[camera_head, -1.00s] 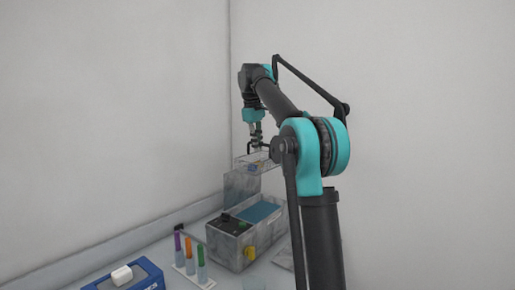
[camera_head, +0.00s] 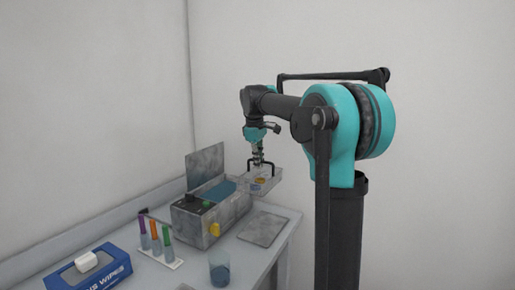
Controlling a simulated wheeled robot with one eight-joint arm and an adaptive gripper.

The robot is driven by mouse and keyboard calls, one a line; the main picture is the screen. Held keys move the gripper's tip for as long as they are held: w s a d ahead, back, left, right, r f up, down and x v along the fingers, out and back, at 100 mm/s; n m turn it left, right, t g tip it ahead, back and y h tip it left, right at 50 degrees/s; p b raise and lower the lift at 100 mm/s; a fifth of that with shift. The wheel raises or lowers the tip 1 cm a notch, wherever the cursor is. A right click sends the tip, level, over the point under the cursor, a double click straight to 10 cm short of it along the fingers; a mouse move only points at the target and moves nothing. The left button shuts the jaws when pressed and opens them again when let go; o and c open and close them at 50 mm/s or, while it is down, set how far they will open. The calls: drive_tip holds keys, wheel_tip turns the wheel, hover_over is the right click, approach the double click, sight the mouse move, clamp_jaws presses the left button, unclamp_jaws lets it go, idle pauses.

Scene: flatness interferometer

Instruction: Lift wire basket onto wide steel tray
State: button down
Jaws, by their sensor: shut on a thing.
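The wire basket (camera_head: 270,184) is a shallow, light grey open container with a dark upright handle. Small things, one of them orange-yellow, show inside it. My gripper (camera_head: 257,162) is shut on the basket and holds it in the air, roughly level, beside the right end of the bath box. The fingertips are small and partly hidden by the handle. The wide steel tray (camera_head: 264,229) is a flat grey plate on the table, right of the box and below the basket. The basket is clear of the tray.
The grey bath box (camera_head: 212,207) with blue liquid and a raised lid (camera_head: 205,166) stands left of the tray. A beaker (camera_head: 219,268) stands in front. A tube rack (camera_head: 165,258) and a blue wipes box (camera_head: 94,268) are at left. The table edge (camera_head: 285,243) lies right.

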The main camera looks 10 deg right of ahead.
sight(263, 180)
drive_tip(key=shift+s+d+f, duration=0.6)
drive_tip(key=shift+d+f, duration=0.1)
drive_tip(key=shift+f, duration=0.1)
wheel_tip(263, 180, down, 16)
idle(1.3)
drive_tip(key=shift+f, duration=0.7)
idle(0.6)
drive_tip(key=c, duration=1.6)
unclamp_jaws()
drive_tip(key=shift+o, duration=0.2)
drive_tip(key=shift+r, duration=6)
